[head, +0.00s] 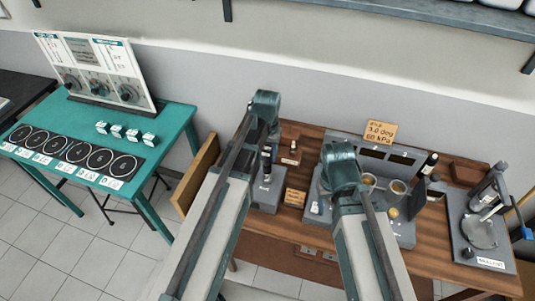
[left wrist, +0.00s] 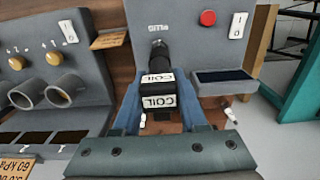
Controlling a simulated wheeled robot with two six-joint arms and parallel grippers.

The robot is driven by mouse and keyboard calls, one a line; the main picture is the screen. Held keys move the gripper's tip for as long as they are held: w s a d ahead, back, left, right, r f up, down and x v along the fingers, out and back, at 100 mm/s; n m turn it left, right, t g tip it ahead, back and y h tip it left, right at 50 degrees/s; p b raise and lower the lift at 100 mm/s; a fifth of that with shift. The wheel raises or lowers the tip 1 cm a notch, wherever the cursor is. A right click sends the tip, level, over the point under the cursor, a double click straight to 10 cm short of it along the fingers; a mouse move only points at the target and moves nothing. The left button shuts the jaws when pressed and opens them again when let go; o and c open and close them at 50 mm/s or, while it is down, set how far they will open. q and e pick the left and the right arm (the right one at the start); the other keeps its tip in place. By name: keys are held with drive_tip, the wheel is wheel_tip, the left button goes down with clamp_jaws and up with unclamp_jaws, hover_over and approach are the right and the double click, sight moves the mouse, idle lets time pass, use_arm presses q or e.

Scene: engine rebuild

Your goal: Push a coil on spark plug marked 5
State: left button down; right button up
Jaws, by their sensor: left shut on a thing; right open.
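My left gripper (left wrist: 163,105) is shut on a dark coil (left wrist: 157,85) with two white COIL labels, seen in the left wrist view. A black cylindrical part (left wrist: 159,56) shows just beyond the coil, in front of a grey unit; I cannot tell whether they touch. In the head view the left gripper (head: 267,155) hangs over a small grey unit (head: 264,199) on the wooden bench. The end of my right arm shows, but its fingers are hidden. Several numbered black discs (head: 98,159) lie in a row on the teal table; I cannot make out a spark plug marked 5.
The grey unit's panel has a red button (left wrist: 208,18). The wooden bench (head: 300,228) carries a fixture with cups (head: 398,187), a dark bottle (head: 429,163) and a scale-like stand (head: 480,230). The teal table (head: 172,118) holds several white blocks (head: 117,131) and a gauge panel (head: 95,72).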

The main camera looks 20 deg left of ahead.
sight(267, 147)
use_arm(q)
drive_tip(key=shift+f+b, duration=0.4)
drive_tip(key=shift+f, duration=0.05)
idle(0.3)
drive_tip(key=shift+c, duration=1.8)
unclamp_jaws()
wheel_tip(267, 147, up, 8)
drive_tip(key=p, duration=0.7)
drive_tip(key=shift+f+p, duration=0.2)
drive_tip(key=shift+p, duration=0.15)
drive_tip(key=shift+f, duration=0.1)
